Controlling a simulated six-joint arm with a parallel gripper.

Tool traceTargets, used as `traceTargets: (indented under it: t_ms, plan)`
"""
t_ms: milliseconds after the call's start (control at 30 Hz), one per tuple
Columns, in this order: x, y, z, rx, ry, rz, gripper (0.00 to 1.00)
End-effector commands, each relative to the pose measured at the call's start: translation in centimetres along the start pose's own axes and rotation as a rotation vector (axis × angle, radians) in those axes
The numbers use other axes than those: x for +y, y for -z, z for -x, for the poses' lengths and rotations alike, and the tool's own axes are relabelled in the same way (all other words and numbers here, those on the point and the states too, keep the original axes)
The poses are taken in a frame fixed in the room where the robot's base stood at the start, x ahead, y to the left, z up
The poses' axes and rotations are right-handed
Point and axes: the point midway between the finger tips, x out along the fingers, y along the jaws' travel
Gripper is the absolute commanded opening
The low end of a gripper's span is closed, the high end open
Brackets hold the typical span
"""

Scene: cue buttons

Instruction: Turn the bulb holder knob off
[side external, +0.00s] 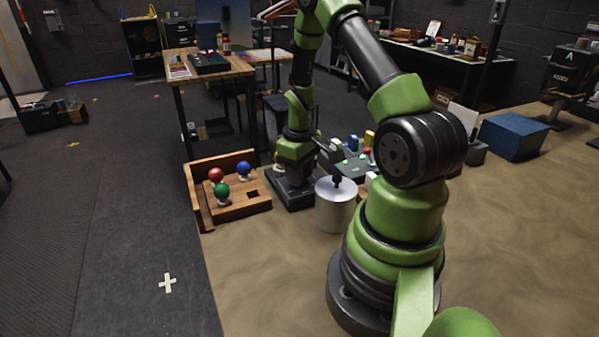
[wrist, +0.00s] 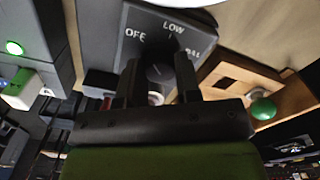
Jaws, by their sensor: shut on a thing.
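A dark grey control box (wrist: 200,32) with white labels fills the upper middle of the wrist view. I read "OFF" at left and "LOW" at top; the third label at right is partly covered by a finger. The knob (wrist: 157,72) is on its face, between the two black fingers. My gripper (wrist: 157,78) is shut on the knob. The setting it points at is unclear. In the side external view the dark box (side external: 291,194) is under my green wrist, and the fingers are hard to make out. The wooden bulb holder (side external: 236,206) with red, blue and green bulbs stands left of it.
A silver pot (side external: 335,212) with a black lid knob stands close on the right of the box. A panel with coloured buttons (side external: 354,166) is behind the pot; a lit green button (wrist: 14,47) shows in the wrist view. The sandy tabletop in front is bare.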

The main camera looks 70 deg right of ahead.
Motion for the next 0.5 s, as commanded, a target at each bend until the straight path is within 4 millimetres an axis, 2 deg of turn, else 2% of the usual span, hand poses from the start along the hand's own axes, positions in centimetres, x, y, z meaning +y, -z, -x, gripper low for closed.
traceTargets:
  t_ms: [200,500]
  plan:
    - [-0.04,-0.03,0.05,-0.001,0.001,0.140,0.07]
    - [-0.04,-0.04,0.05,-0.001,0.001,0.244,0.07]
